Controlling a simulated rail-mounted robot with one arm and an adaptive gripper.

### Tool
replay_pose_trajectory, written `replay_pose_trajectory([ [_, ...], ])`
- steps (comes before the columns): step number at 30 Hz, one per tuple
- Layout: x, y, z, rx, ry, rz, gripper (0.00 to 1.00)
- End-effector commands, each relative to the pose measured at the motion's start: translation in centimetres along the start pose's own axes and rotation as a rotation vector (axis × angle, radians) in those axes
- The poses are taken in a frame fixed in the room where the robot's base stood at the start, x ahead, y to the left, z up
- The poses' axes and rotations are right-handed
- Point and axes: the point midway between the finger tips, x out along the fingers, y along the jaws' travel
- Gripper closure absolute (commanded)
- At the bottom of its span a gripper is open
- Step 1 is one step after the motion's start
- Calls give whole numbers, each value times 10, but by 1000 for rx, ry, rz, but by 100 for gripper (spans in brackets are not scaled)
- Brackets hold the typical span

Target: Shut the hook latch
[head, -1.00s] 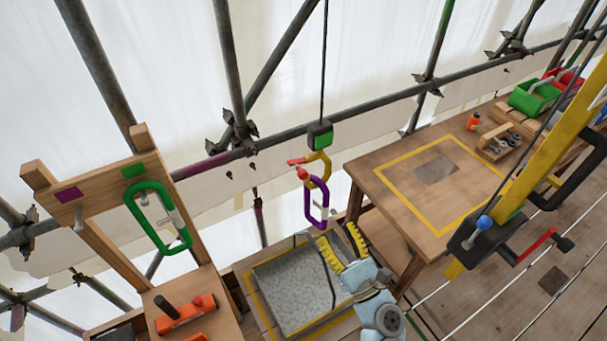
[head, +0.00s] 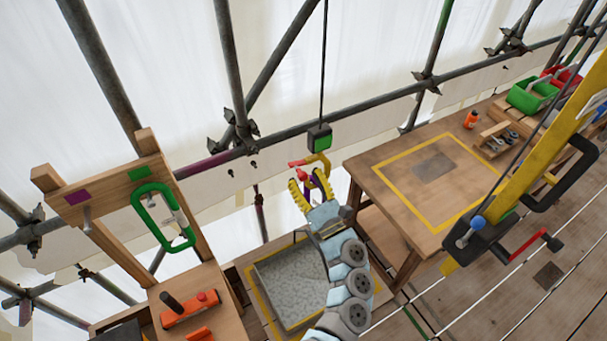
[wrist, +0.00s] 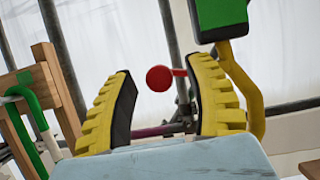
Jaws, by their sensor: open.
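A yellow hook (head: 325,161) hangs below a green and black block (head: 319,138) on a cable. Its red latch (head: 297,163) sticks out to the left. A purple carabiner (head: 308,183) hangs at the hook, mostly hidden behind my gripper. My gripper (head: 306,180) is open just below the latch, its yellow fingers pointing up. In the wrist view, the latch's round red end (wrist: 158,78) shows between the spread fingers, apart from both. The hook (wrist: 247,85) is beyond the right finger. Whether the latch is fully open cannot be told.
A wooden frame (head: 110,180) with a green carabiner (head: 139,215) stands at left. A grey tray (head: 262,275) lies below. A wooden table (head: 385,200) is at right, near a yellow beam (head: 540,150). Scaffold tubes run behind the hook.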

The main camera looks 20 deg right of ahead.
Motion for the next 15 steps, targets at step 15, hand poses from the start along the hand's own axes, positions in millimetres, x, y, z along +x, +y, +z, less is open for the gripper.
replay_pose_trajectory([
  [15, 9, 1, -1, 3, 2, -1, 55],
])
